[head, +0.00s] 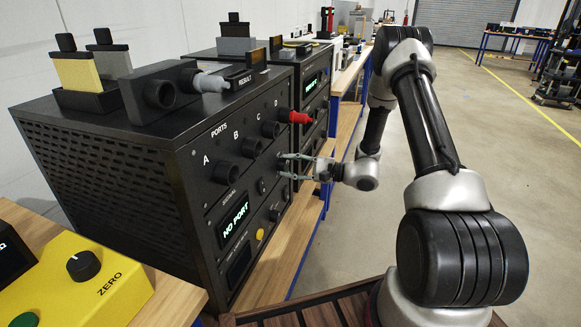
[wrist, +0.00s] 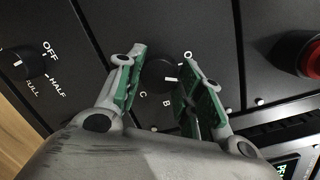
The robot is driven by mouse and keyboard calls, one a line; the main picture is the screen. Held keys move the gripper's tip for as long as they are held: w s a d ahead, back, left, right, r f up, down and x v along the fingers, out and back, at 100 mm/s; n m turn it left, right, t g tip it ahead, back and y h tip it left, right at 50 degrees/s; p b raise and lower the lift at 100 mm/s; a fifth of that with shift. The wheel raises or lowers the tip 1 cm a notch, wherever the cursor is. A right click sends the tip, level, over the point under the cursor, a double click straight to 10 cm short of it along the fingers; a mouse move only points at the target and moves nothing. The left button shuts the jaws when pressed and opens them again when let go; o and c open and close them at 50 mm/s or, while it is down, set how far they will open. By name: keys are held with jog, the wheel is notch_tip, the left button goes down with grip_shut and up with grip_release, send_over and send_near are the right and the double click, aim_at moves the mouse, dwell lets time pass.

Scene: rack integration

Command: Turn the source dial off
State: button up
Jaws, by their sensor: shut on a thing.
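The black dial that I take for the source dial (wrist: 157,74) sits on the dark panel between my fingers in the wrist view. Its white pointer line faces right in that view. Letters C and B and part of an O show around it; my fingers hide the rest of the scale, so I cannot tell which mark the pointer meets. My gripper (wrist: 158,85) is shut on this dial, one green-padded finger on each side. In the head view my gripper (head: 296,167) reaches the cabinet front (head: 222,190) from the right, below the port row.
A second dial (wrist: 25,62), marked OFF, HALF and FULL, is at the left in the wrist view. A yellow box (head: 90,285) with a ZERO dial is front left.

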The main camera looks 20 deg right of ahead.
jog(key=n, duration=0.4)
jog(key=shift+n+h, duration=0.3)
jog(key=shift+h, duration=0.1)
dwell(0.4)
jog(key=o, duration=1)
jog(key=v, duration=1.2)
